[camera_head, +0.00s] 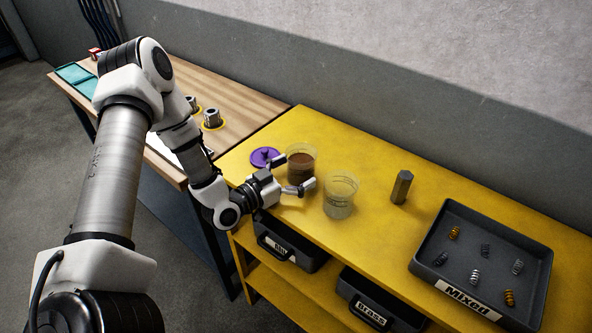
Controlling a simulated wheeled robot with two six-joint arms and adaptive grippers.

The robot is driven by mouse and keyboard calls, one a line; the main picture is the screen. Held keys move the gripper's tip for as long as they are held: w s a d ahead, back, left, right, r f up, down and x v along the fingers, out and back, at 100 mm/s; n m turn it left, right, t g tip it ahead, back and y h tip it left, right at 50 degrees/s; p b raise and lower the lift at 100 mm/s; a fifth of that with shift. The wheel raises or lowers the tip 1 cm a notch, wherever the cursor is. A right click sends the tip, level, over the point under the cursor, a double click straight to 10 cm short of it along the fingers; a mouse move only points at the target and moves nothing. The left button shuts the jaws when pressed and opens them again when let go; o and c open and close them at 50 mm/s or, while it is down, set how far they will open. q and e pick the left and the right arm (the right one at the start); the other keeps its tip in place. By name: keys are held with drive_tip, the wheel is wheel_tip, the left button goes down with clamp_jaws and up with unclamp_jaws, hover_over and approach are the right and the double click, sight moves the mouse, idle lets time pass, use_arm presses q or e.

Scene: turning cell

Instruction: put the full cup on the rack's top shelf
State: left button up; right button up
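A clear cup with dark brown contents (301,160) stands upright on the yellow bench top (375,168). A second clear cup (340,196), with pale contents or none that I can make out, stands to its right. My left gripper (297,173) is open, its two fingers spread at the left and lower right of the brown-filled cup. I cannot tell whether they touch it. No separate rack shows; the yellow bench has a lower shelf (270,290). My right gripper is out of view.
A purple lidded item (265,157) lies left of the cups, and a dark hexagonal bar (401,187) stands to their right. A dark tray labelled Mixed (428,258) holds several springs. Labelled bins (305,256) sit under the bench top. A wooden table (240,98) adjoins.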

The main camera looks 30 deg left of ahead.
use_arm(q)
drive_tip(key=shift+r, duration=0.2)
drive_tip(key=shift+s+a+f, duration=0.1)
drive_tip(key=shift+s+a, duration=0.05)
drive_tip(key=shift+s, duration=0.15)
drive_tip(key=p+v, duration=0.3)
drive_tip(key=v, duration=0.8)
drive_tip(key=shift+s+p, duration=0.2)
drive_tip(key=shift+p, duration=0.2)
idle(0.4)
